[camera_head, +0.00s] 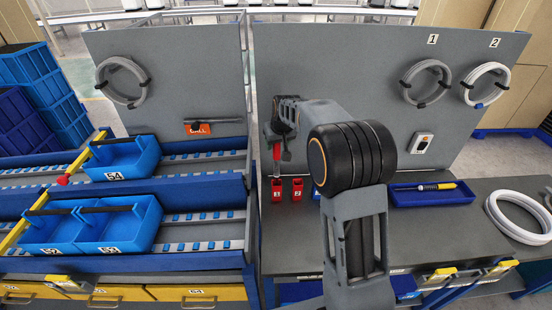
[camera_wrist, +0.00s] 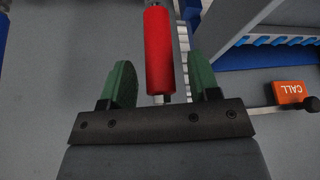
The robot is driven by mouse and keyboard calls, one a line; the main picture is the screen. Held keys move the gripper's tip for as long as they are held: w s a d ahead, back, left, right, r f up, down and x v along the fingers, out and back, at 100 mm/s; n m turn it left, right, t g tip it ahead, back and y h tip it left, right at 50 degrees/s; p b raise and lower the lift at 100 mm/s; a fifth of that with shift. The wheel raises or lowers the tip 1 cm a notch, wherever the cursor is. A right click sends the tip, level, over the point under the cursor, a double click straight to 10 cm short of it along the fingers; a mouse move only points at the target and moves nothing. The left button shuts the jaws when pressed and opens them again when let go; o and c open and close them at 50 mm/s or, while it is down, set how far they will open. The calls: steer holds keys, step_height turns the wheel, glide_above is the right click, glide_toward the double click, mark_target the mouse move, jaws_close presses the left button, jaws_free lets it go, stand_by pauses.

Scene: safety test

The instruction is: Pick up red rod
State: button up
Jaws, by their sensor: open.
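The red rod (camera_wrist: 159,52) shows in the wrist view as a smooth red cylinder with a metal tip at its lower end. It lies between the two green fingers of my gripper (camera_wrist: 161,75), with a gap on each side. In the head view, a small red piece (camera_head: 277,152), seemingly the rod, shows beneath my gripper (camera_head: 279,143), above the red holder marked 1 (camera_head: 277,193). My gripper is open. My arm hides part of the bench behind it.
A red holder marked 2 (camera_head: 297,191) stands beside holder 1. A blue tray (camera_head: 408,198) with a yellow-black tool and a white coil (camera_head: 497,215) lie on the right bench. Grey panels rise behind. Blue bins (camera_head: 150,227) stand on the left rollers. An orange CALL sign (camera_head: 199,129) is on the left panel.

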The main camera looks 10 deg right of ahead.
steer(key=shift+c, duration=0.3)
jaws_close()
stand_by(0.3)
